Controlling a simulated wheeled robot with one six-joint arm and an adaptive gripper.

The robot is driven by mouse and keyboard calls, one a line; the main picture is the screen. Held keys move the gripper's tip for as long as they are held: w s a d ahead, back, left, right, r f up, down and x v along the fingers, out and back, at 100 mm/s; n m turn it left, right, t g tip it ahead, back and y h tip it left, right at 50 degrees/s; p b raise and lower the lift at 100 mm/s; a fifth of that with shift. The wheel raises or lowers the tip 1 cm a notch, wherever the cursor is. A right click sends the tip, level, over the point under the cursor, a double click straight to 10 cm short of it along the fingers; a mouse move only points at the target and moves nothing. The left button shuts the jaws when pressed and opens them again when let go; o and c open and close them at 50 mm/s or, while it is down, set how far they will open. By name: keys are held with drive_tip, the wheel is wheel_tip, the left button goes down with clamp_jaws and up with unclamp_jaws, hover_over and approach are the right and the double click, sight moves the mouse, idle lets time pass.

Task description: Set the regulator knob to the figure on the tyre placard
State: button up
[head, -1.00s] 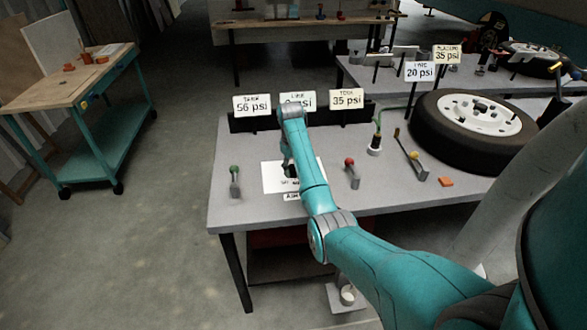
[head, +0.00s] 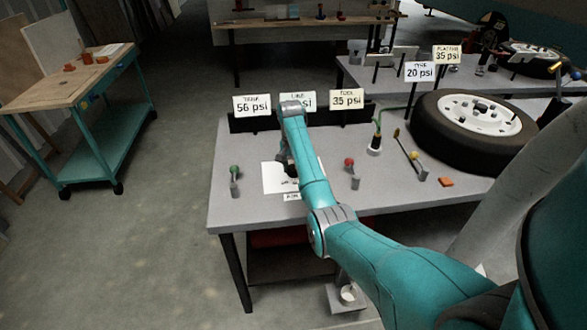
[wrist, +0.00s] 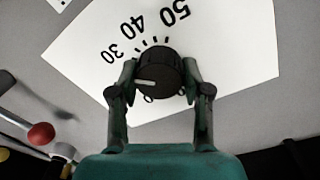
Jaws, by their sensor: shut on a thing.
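The black regulator knob (wrist: 158,71) stands on a white dial sheet (wrist: 235,60) printed 30, 40 and 50, with tick marks. Its white pointer line points left in the wrist view, below the 30. My gripper (wrist: 158,80) is shut on the knob, one finger on each side. In the head view my gripper (head: 288,170) is over the dial sheet (head: 272,178) and my arm hides most of the knob. The tyre placard (head: 447,54) reads 35 psi. The sign marked TYRE (head: 420,71) reads 20 psi.
The TANK sign (head: 252,105) reads 56 psi and the TOOL sign (head: 347,98) 35 psi. My arm partly covers the LINE sign (head: 306,101). Levers with green (head: 235,170) and red (head: 349,162) balls flank the dial. A tyre (head: 475,128) lies at right.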

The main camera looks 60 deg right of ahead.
drive_tip(key=m, duration=0.4)
drive_tip(key=shift+f+m, duration=0.1)
drive_tip(key=shift+m, duration=0.3)
idle(0.4)
drive_tip(key=o, duration=1.2)
